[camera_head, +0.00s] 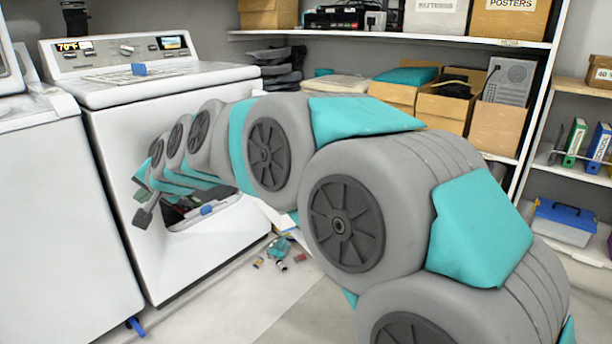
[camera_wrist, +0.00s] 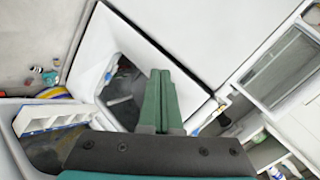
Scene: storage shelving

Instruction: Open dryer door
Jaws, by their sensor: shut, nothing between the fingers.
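The white dryer (camera_head: 120,130) stands at the left of the head view, its control panel (camera_head: 120,52) along the top back. Low on its front is a recess or opening (camera_head: 185,222) with dark insides, partly hidden by my arm. In the wrist view a white panel with a dark opening (camera_wrist: 122,82) lies behind my fingers; I cannot tell how far the door stands open. My gripper (camera_head: 143,207) is close to the dryer's front, left of the opening. In the wrist view its two green fingers (camera_wrist: 160,76) are together, with nothing between them.
A second white appliance (camera_head: 55,215) stands close at the left. Small loose items (camera_head: 280,252) lie on the floor right of the dryer. Shelves with cardboard boxes (camera_head: 445,108) line the back wall. A blue-lidded box (camera_head: 565,222) sits at the right. Open floor lies in front.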

